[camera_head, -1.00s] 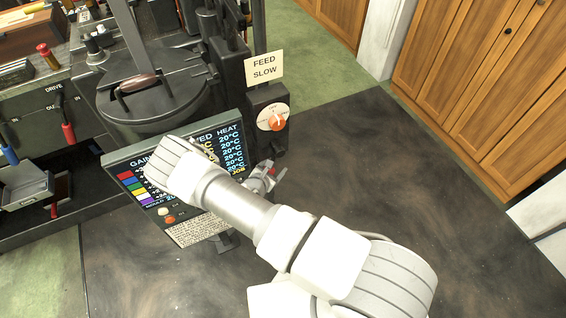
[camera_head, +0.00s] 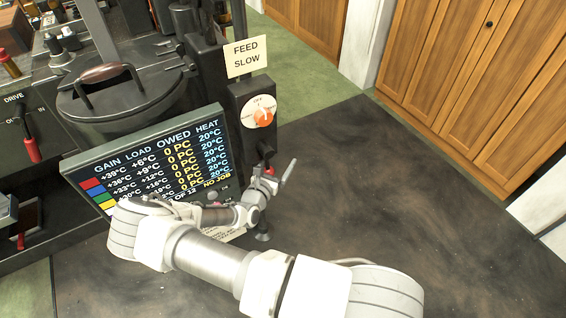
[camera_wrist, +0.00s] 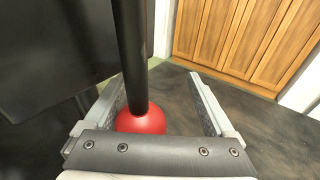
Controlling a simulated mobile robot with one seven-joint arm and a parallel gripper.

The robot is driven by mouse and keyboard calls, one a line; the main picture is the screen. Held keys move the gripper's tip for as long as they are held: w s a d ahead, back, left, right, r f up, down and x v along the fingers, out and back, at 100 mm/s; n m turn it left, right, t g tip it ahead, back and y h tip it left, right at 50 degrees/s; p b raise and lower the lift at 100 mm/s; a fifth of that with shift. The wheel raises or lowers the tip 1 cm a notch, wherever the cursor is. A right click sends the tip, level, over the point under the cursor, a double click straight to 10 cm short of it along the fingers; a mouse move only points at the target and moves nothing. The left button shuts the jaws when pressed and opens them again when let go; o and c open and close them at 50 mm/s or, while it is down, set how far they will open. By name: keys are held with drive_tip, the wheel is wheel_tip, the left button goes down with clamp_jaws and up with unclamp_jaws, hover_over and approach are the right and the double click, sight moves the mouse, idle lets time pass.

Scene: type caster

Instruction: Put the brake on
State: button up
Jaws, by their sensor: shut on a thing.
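A black lever rod (camera_wrist: 131,50) with a red ball knob (camera_wrist: 140,121) stands between the fingers of my gripper (camera_wrist: 158,88) in the wrist view. My gripper is shut on this red-knobbed lever, with the knob close to the left finger and the palm. In the head view my gripper (camera_head: 275,172) is just right of the display's lower right corner, and a bit of the red knob (camera_head: 269,171) shows there. No label on this lever is visible. Its lower part is hidden.
A tilted display (camera_head: 150,160) stands left of my gripper, partly covered by my arm. Another red-handled lever (camera_head: 32,148) is at far left. Dark floor (camera_head: 370,180) is clear on the right.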

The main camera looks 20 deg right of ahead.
drive_tip(key=s+a+r+h+p, duration=0.1)
drive_tip(key=s+a, duration=0.9)
drive_tip(key=s, duration=0.4)
drive_tip(key=s+d+r+m+g+p, duration=0.1)
drive_tip(key=r+m+g, duration=0.3)
drive_tip(key=r, duration=0.4)
drive_tip(key=s+d+r+m+g+y+p, duration=0.1)
drive_tip(key=s+d+r+m+g+p, duration=0.1)
drive_tip(key=r+m, duration=0.5)
drive_tip(key=s+d+r+m+g+y+p, duration=0.1)
drive_tip(key=s+d+r+m+g+p, duration=0.1)
drive_tip(key=r, duration=0.7)
drive_tip(key=shift+d+r+m+g+p, duration=0.45)
drive_tip(key=shift+m+g+p, duration=0.75)
drive_tip(key=shift+m+g, duration=0.95)
drive_tip(key=shift+f+n+g, duration=0.1)
drive_tip(key=shift+n+g, duration=0.15)
